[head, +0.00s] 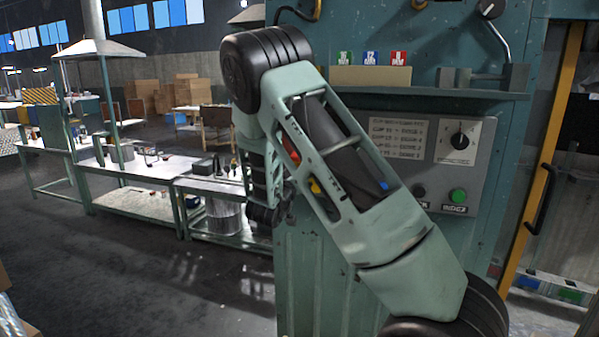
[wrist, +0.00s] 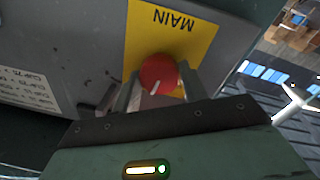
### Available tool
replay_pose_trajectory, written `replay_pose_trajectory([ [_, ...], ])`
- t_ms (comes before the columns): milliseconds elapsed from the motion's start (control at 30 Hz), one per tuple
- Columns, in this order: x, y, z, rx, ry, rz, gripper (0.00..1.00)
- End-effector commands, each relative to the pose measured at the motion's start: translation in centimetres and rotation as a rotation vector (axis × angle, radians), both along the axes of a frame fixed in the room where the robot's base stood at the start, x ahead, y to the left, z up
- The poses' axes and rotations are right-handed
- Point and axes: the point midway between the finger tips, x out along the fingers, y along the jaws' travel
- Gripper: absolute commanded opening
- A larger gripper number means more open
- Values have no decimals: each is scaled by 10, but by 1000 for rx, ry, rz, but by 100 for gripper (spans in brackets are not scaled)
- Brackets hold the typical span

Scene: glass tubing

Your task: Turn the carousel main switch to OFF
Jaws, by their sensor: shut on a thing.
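The main switch (wrist: 158,73) is a red round knob with a pale pointer line, on a yellow plate (wrist: 200,42) marked MAIN, which appears upside down in the wrist view. My gripper (wrist: 157,90) is at the knob, with one finger on each side of it, shut on it. The fingers hide part of the plate, and no OFF mark can be read.
The grey control panel (head: 480,140) also carries a black selector dial (head: 459,141) and a green button (head: 458,196). A shelf (head: 430,91) above holds small coloured blocks. A yellow post (head: 545,150) stands at right. Workbenches (head: 130,175) and open floor lie at left.

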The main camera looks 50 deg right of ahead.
Motion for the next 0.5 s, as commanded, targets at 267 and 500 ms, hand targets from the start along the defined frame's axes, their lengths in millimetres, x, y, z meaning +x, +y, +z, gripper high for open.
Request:
replay_pose_trajectory([
  [267,0,1,2,-102,245,2,20],
  [500,0,1,2,-188,455,3,20],
])
